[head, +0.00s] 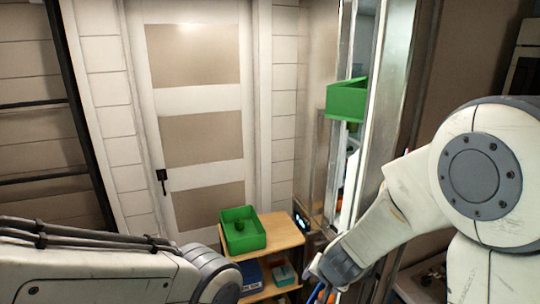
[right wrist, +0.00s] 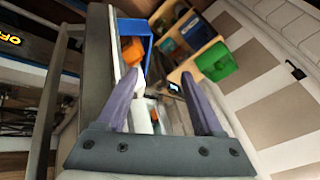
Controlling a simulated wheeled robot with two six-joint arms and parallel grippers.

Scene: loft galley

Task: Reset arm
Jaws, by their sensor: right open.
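My right arm comes in from the right in the head view. Its gripper (head: 322,292) points down near the bottom edge, partly cut off. In the right wrist view the two purple fingers of my right gripper (right wrist: 158,88) stand apart, and I see nothing held between them. My left arm (head: 90,270) lies across the lower left of the head view, with a rounded grey joint at its end. My left gripper is out of sight.
A green bin (head: 232,243) holding a dark green item stands on a small wooden shelf (head: 285,236), with blue and teal boxes below. Another green bin (head: 347,101) shows beside a tall metal frame. A blue bin (right wrist: 147,30) is in the wrist view. A panelled door (head: 200,98) stands behind.

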